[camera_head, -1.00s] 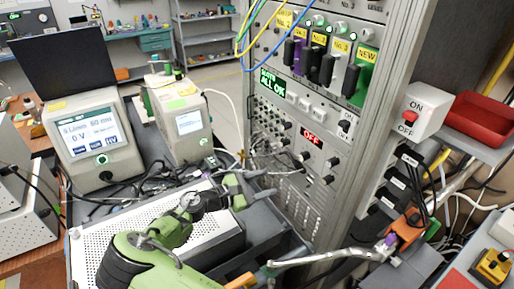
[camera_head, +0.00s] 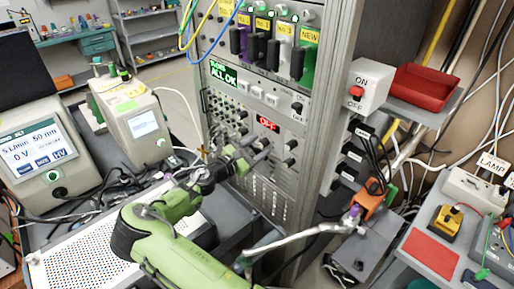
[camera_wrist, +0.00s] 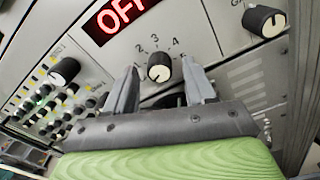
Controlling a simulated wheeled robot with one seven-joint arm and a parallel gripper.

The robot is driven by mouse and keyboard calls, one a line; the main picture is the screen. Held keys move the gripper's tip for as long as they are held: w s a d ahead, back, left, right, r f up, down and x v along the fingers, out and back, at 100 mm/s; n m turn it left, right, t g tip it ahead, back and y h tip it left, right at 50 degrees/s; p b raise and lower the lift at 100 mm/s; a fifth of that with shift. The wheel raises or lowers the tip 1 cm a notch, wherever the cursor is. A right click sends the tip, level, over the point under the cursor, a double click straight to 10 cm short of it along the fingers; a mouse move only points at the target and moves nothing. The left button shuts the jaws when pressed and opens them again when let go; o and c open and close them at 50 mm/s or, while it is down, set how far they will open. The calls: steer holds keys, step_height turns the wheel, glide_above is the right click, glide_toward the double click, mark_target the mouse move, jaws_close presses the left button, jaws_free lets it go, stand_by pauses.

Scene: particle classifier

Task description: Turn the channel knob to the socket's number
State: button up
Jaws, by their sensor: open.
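The channel knob (camera_wrist: 158,66) is a round black knob with a pale face, under the red OFF display (camera_wrist: 122,14) in the wrist view. Printed numbers, with 2, 3, 4 and 5 readable, curve around its top. My gripper (camera_wrist: 160,78) is open, its two grey fingers on either side of the knob with gaps visible; contact cannot be told. The knob's pointer direction is unclear. In the head view my gripper (camera_head: 256,148) is at the rack front, below the OFF display (camera_head: 268,124), and the knob is not clearly visible. Black plugs (camera_head: 273,54) sit under yellow labels, the rightmost reading NEW (camera_head: 309,37).
Another black knob (camera_wrist: 264,20) is at the upper right in the wrist view, and one (camera_wrist: 64,71) is at the left beside several small knobs. A green display (camera_head: 222,75) reads ALL OK. An ON/OFF switch box (camera_head: 366,86) stands right of the rack.

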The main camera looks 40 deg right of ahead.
jaws_close()
stand_by(0.3)
